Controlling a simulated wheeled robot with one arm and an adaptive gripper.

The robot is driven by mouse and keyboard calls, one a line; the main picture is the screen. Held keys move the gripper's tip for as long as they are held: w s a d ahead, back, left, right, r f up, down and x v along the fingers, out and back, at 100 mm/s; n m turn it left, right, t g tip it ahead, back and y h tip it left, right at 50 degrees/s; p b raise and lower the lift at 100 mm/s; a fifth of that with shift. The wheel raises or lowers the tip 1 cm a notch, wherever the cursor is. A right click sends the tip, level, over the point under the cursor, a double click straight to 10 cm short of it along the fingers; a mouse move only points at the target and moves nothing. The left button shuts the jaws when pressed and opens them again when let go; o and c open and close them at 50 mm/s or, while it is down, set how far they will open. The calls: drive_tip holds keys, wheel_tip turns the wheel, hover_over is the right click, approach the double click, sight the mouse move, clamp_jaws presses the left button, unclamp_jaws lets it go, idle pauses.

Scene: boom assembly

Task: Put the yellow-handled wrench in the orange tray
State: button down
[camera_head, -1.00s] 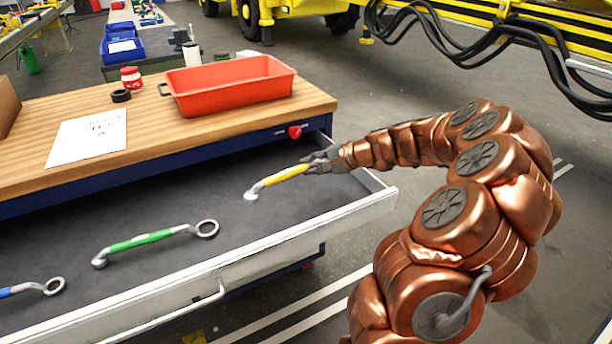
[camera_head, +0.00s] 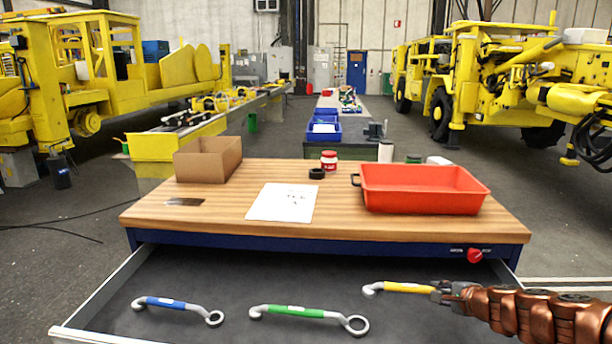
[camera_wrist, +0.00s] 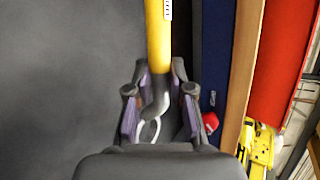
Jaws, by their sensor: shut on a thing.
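The yellow-handled wrench (camera_head: 404,288) is at the right side of the open drawer. My gripper (camera_head: 446,291) is shut on its right end. In the wrist view the yellow handle (camera_wrist: 158,38) points away from my gripper (camera_wrist: 156,100), and the wrench's grey end lies between the two fingers. I cannot tell whether the wrench touches the drawer floor. The orange tray (camera_head: 428,207) stands on the workbench's right side, behind the drawer. It looks empty, though its near wall hides part of its floor.
The drawer (camera_head: 235,278) also holds a blue-handled wrench (camera_head: 165,303) and a green-handled wrench (camera_head: 296,311). On the wooden benchtop (camera_head: 340,220) are a cardboard box (camera_head: 208,160), a paper sheet (camera_head: 283,202), a black ring (camera_head: 317,173) and a red-and-white jar (camera_head: 329,160). A red knob (camera_head: 474,255) is on the bench front.

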sight(376, 285)
drive_tip(key=shift+m+h, duration=0.6)
drive_tip(key=shift+m, duration=0.1)
drive_tip(key=w+a, duration=0.1)
drive_tip(key=a, duration=0.4)
drive_tip(key=w+a+p, duration=0.1)
drive_tip(key=a, duration=0.1)
drive_tip(key=shift+w+a+f, duration=0.25)
drive_tip(key=shift+w+f, duration=0.1)
drive_tip(key=shift+f, duration=0.05)
drive_tip(key=shift+m+h, duration=0.8)
drive_tip(key=a, duration=0.5)
drive_tip(key=w+a+r+p, duration=0.1)
drive_tip(key=a, duration=0.2)
drive_tip(key=shift+a, duration=0.35)
drive_tip(key=shift+s+r, duration=0.2)
drive_tip(key=shift+r, duration=0.05)
drive_tip(key=v, duration=0.5)
drive_tip(key=shift+s+f, duration=0.2)
drive_tip(key=shift+s, duration=0.15)
drive_tip(key=shift+a, duration=0.1)
